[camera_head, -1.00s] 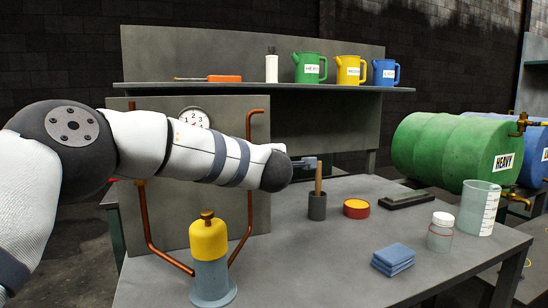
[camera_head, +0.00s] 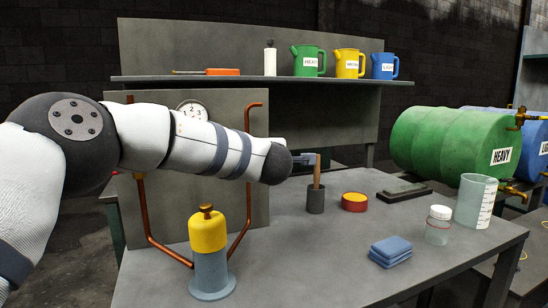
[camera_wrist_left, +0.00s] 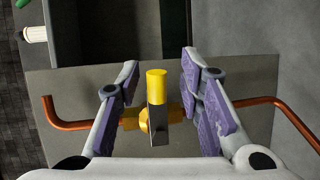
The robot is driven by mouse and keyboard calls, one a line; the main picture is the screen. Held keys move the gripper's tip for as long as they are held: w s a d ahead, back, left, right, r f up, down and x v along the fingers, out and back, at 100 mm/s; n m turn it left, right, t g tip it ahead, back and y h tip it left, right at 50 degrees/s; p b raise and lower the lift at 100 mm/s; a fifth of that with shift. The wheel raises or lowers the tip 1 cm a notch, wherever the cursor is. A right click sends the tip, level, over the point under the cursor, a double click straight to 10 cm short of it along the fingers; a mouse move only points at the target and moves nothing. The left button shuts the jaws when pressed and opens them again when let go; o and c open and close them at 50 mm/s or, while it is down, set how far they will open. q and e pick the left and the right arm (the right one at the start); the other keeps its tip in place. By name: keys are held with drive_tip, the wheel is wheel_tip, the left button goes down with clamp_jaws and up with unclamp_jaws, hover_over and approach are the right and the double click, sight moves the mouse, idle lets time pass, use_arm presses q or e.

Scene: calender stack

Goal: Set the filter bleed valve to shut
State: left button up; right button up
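The bleed valve shows in the left wrist view as a brass body (camera_wrist_left: 143,121) on a copper pipe, with a yellow-sleeved lever (camera_wrist_left: 157,86). The lever points up in that picture, across the line of the pipe. My left gripper (camera_wrist_left: 158,72) is open, with one finger on each side of the lever and a gap on both sides. In the head view my left arm hides the valve, and only a small part of my left gripper (camera_head: 304,158) shows past the wrist. My right gripper is in neither view.
A grey panel (camera_head: 255,190) carries copper pipes and a gauge (camera_head: 192,109). A yellow-topped filter (camera_head: 208,234) stands before it on the bench. A pot with a wooden-handled tool (camera_head: 316,200), a red-yellow tin (camera_head: 355,202), blue cloths (camera_head: 390,250) and a jar (camera_head: 438,226) stand farther right.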

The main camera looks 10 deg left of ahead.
use_arm(q)
drive_tip(key=shift+s, duration=0.1)
drive_tip(key=v, duration=1.2)
